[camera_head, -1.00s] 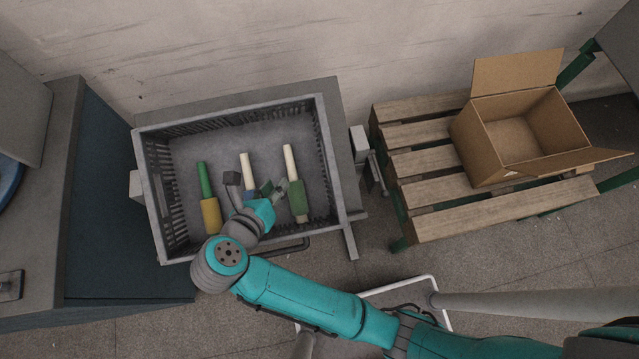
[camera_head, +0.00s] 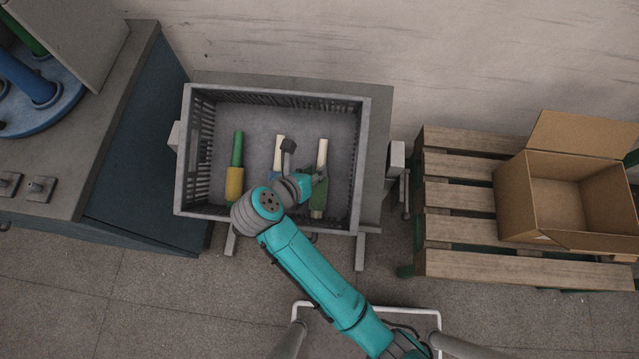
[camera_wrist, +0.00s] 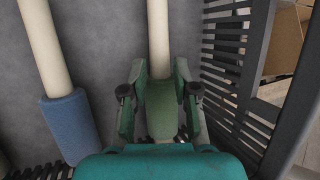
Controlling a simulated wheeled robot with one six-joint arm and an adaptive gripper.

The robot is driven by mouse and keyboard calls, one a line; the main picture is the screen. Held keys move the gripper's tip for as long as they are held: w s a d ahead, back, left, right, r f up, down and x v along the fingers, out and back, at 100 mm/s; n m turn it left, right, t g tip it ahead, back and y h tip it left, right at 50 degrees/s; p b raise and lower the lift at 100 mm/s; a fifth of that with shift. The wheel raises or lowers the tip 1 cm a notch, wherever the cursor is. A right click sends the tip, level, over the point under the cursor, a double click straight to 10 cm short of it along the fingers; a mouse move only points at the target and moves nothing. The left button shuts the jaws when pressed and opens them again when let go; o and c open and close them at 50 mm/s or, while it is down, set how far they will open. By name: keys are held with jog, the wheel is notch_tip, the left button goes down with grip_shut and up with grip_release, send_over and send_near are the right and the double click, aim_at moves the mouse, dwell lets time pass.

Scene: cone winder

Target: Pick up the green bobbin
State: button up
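The green bobbin (camera_head: 318,205), a pale tube with green yarn on its lower part, lies in the grey crate (camera_head: 276,92) as the rightmost of three. My gripper (camera_head: 314,184) is over its yarn end and hides part of it. In the wrist view the green bobbin (camera_wrist: 160,105) lies between the two fingers (camera_wrist: 160,85), one on each side. The fingers look open around the yarn; firm contact does not show. The bobbin still lies in line with the others on the crate floor.
A blue bobbin (camera_head: 278,155) lies just left, also in the wrist view (camera_wrist: 72,125). A yellow bobbin with a green tube (camera_head: 235,180) is farther left. The slatted crate wall (camera_wrist: 228,50) is close on the right. An open cardboard box (camera_head: 570,190) stands on a pallet (camera_head: 460,200).

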jog(key=shift+x, duration=1.5)
jog(key=shift+a, duration=0.1)
grip_shut()
